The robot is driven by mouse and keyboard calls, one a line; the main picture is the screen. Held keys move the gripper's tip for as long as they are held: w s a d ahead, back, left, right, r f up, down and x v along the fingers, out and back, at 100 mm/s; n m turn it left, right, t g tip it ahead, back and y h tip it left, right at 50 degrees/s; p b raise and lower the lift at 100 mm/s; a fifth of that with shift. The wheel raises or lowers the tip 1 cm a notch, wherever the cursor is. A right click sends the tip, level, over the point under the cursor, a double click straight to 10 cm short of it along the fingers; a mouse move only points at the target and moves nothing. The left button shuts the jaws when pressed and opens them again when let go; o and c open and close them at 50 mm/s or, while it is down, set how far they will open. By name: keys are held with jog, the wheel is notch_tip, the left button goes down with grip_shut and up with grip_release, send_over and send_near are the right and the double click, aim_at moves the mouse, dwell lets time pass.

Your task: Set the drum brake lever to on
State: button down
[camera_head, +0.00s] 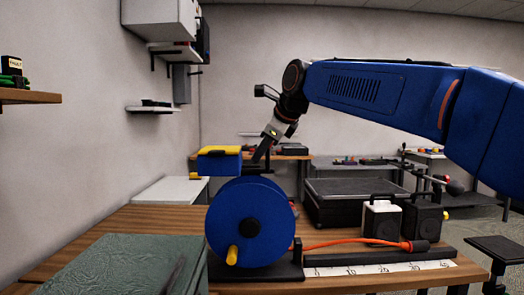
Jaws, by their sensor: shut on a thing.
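The blue cable drum (250,215) stands upright on a black base on the wooden bench, with a yellow crank knob (232,255) low on its near face. My gripper (258,158) reaches down just behind the drum's top edge, beside a yellow-and-blue box. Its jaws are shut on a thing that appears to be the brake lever. The lever is hidden behind the drum, so its setting cannot be told.
The yellow-and-blue box (220,160) is close on the gripper's left. A white measuring strip (380,268) and a dark bar (375,256) lie right of the drum. A white case (381,220) and black cases stand behind the cable.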

jog(key=shift+f, duration=0.15)
jog(key=c, duration=1.4)
grip_release()
jog(key=shift+c, duration=0.2)
jog(key=v, duration=1.7)
jog(key=shift+r, duration=0.25)
jog(key=s+d+f+n+g+h, duration=0.1)
jog(key=s+d+f+n, duration=0.5)
jog(key=f, duration=1)
jog(key=s+d+f+n+g+h, duration=0.1)
jog(key=s+d+f+n+h, duration=0.1)
jog(key=s+d+f+n, duration=0.5)
jog(key=s+d+f+n+g+h, duration=0.1)
jog(key=s+d+f+n, duration=0.6)
jog(key=s+f, duration=0.7)
notch_tip(320, 180, down, 13)
jog(key=shift+d+f+n+h, duration=0.25)
jog(key=shift+n+h, duration=0.25)
jog(key=shift+n, duration=0.1)
